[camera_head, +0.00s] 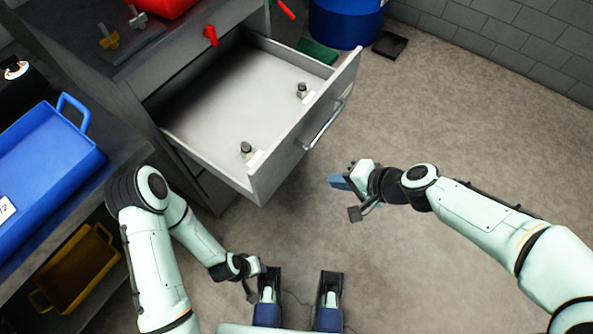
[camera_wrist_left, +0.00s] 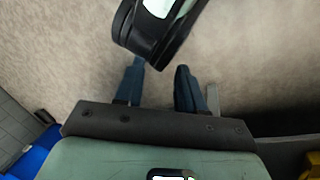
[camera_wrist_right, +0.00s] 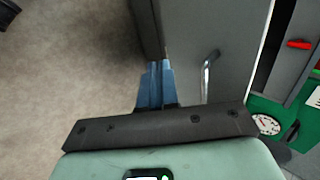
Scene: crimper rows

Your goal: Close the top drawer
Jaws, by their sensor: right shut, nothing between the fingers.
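The top drawer (camera_head: 240,92) of the grey cabinet is pulled far out in the head view. Its front panel (camera_head: 276,165) bears a metal bar handle (camera_head: 326,126). Two small bolt-like pieces stand inside. My right gripper (camera_head: 335,181) is shut and empty, just in front of the drawer front and apart from it. In the right wrist view its closed blue fingers (camera_wrist_right: 155,84) point towards the grey front, with the handle (camera_wrist_right: 208,76) to their right. My left gripper (camera_wrist_left: 157,82) is open and empty, low near my base, away from the drawer.
A blue tray (camera_head: 92,158) lies on a surface at the left, with a yellow tray (camera_head: 75,268) below it. A blue barrel (camera_head: 345,22) and a dark flat pad (camera_head: 390,44) are at the back. The floor right of the drawer is clear.

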